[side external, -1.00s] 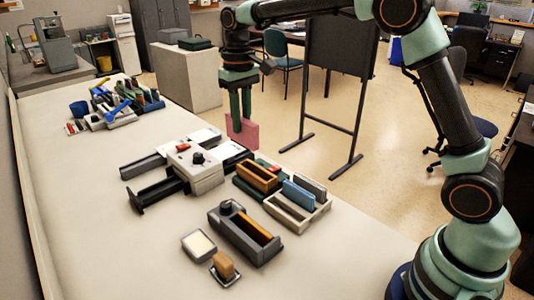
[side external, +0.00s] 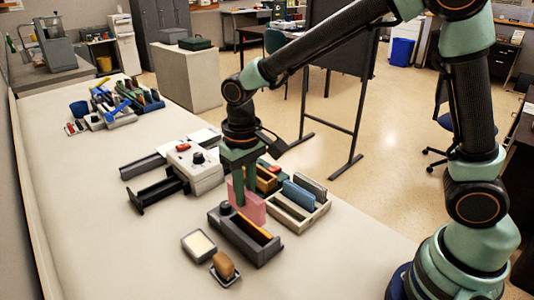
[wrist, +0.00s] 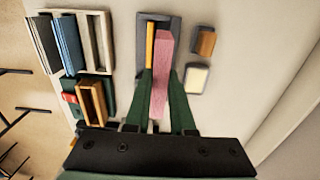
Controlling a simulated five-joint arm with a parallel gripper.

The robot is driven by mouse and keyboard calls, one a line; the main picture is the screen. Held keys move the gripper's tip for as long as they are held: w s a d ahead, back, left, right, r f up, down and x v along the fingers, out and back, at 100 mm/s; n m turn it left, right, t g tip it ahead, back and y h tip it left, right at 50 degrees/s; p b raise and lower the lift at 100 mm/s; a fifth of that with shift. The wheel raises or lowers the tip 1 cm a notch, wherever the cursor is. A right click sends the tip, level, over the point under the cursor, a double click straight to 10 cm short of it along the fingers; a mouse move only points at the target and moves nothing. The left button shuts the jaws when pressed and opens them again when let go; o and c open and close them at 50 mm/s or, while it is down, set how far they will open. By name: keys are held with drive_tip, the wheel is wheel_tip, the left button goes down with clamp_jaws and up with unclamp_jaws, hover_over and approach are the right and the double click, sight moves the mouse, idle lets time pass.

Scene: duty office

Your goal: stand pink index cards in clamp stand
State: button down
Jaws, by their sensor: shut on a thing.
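My gripper (side external: 241,196) is shut on the pink index cards (side external: 254,208), which stand upright between its green fingers. In the wrist view the pink cards (wrist: 161,80) show edge-on between the fingers (wrist: 163,95). The dark grey clamp stand (side external: 238,236), with a round knob at one end, holds an orange strip (side external: 257,229). In the wrist view the pink cards overlap the stand (wrist: 173,22), just right of the orange strip (wrist: 150,45). The cards' lower edge is hidden, so I cannot tell whether it is inside the stand.
A cream rack (side external: 303,221) with blue and grey pieces stands close to the right. A white device (side external: 207,174) with a red button lies behind. A white-topped block (side external: 199,246) and a brown block (side external: 223,266) lie in front. The table's left front is clear.

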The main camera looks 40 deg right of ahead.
sight(248, 223)
drive_tip(key=shift+f, duration=4.4)
drive_tip(key=shift+s, duration=0.1)
drive_tip(key=c, duration=0.7)
unclamp_jaws()
drive_tip(key=shift+r, duration=4.6)
